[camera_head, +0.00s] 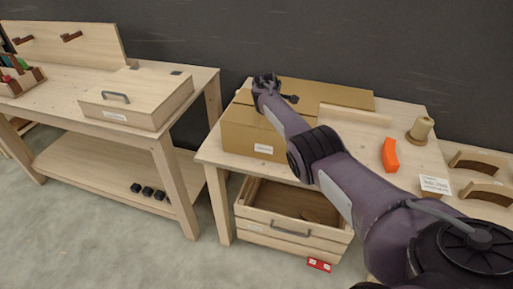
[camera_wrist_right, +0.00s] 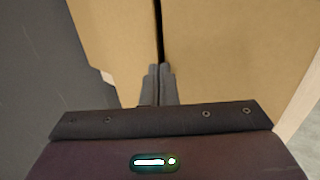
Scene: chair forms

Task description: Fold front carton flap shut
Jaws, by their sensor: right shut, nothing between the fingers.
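The brown cardboard carton (camera_head: 240,138) stands on the right workbench, with a white label on its front face. A flat cardboard panel (camera_head: 335,94) extends at its back right; my arm hides much of the carton's top. My right gripper (camera_head: 266,82) is above the carton's back left part. In the right wrist view, its fingers (camera_wrist_right: 158,72) are shut and empty, close to a dark gap between two cardboard panels (camera_wrist_right: 225,55). I cannot tell whether they touch the cardboard, or which panel is the front flap. My left gripper is out of view.
A pale wooden strip (camera_head: 355,116), an orange block (camera_head: 389,155) and a spool (camera_head: 420,129) lie right of the carton. A wooden crate (camera_head: 290,226) sits below the bench. Another bench (camera_head: 60,85) with a wooden box (camera_head: 138,97) stands left.

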